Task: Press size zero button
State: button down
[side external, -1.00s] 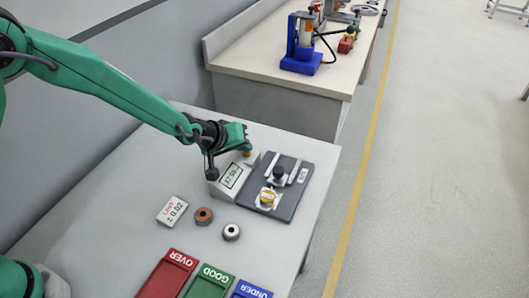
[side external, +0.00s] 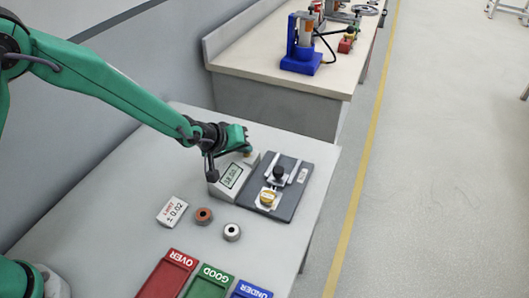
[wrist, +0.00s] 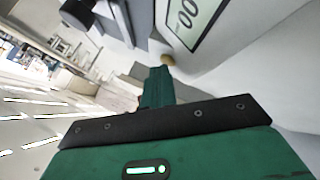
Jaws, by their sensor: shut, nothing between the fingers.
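The grey gauge box (side external: 222,190) with its slanted display (side external: 232,177) stands near the far end of the bench. In the wrist view the display (wrist: 190,15) is cut off by the frame edge, with the digits "00" showing. A small yellow-tan button (wrist: 167,60) shows on the box right at my fingertips; it also shows in the side view (side external: 247,154). My gripper (side external: 246,150) is shut and empty, pointing down at this button. The tips appear to be on or very close to it; contact is hard to tell. In the wrist view my gripper (wrist: 163,68) covers part of the area.
A dark plate (side external: 290,205) with a black knob and a yellow ring stands right of the gauge. Red (side external: 168,275), green (side external: 208,287) and blue trays (side external: 250,291) line the front.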

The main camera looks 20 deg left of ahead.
jog(key=shift+r, duration=0.95)
jog(key=shift+r, duration=0.1)
jog(key=shift+r, duration=2.4)
jog(key=shift+a, duration=0.1)
